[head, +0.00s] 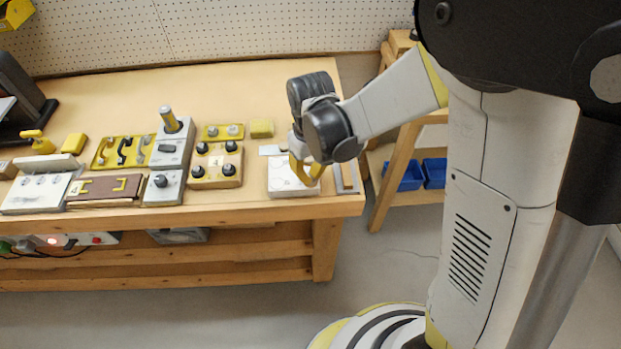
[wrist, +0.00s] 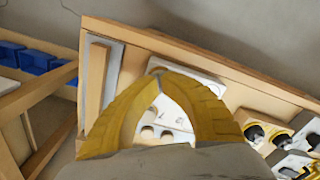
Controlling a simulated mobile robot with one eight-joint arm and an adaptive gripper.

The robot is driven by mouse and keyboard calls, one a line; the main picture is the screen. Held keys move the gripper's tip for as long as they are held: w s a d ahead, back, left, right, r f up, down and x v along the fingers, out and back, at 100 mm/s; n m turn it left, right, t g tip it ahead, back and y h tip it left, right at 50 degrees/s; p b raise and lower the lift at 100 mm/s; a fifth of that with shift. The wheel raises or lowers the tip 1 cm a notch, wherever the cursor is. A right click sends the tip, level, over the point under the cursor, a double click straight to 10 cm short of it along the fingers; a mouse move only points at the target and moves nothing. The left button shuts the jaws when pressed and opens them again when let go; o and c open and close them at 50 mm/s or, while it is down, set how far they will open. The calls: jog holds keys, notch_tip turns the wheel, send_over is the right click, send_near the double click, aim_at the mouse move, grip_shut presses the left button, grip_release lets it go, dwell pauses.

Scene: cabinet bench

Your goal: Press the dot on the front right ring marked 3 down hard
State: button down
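A white panel (head: 292,190) lies near the front right corner of the bench, with faint ring marks on its top. In the wrist view the white panel (wrist: 207,83) shows behind and between my fingers, with a few round spots. I cannot read a 3 on any ring, and my gripper hides part of the panel. My gripper (head: 306,182) points down over the panel, its yellow fingers at the panel's right part. In the wrist view the tips of my gripper (wrist: 158,74) meet, with nothing seen between them. I cannot tell whether they touch the panel.
A wooden block with black knobs (head: 216,165) stands left of the panel. Blue bins (head: 410,174) stand on a shelf to the right.

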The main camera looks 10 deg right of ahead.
jog(key=shift+r, duration=0.1)
dwell(0.7)
notch_tip(320, 180, up, 11)
jog(key=p, duration=0.8)
dwell(0.6)
jog(key=s+d+r+m+t+b, duration=0.2)
jog(key=s+d+r+m+t, duration=0.3)
jog(key=s+d+r, duration=0.5)
jog(key=shift+s+d+r+m+t, duration=0.35)
jog(key=shift+d+r+t, duration=0.75)
jog(key=shift+d+r, duration=0.55)
jog(key=shift+d+f, duration=0.1)
jog(key=shift+f, duration=0.05)
